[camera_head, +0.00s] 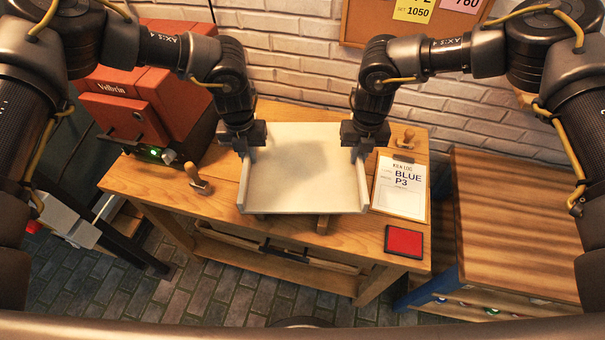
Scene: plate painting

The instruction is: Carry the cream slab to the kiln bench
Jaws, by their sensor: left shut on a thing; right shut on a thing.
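The cream slab (301,180) is a pale flat board with raised side edges, over the middle of a wooden bench (218,218). My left gripper (243,151) is shut on its left edge, and my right gripper (358,153) is shut on its right edge. The slab looks level. Wooden pieces show under its front edge, and I cannot tell whether it rests on them or hangs just above.
A red kiln (140,95) stands at the bench's left. A stamp (196,178) lies left of the slab. A "BLUE P3" log sheet (400,188), another stamp (406,139) and a red pad (404,241) lie right. A second wooden table (520,220) stands further right.

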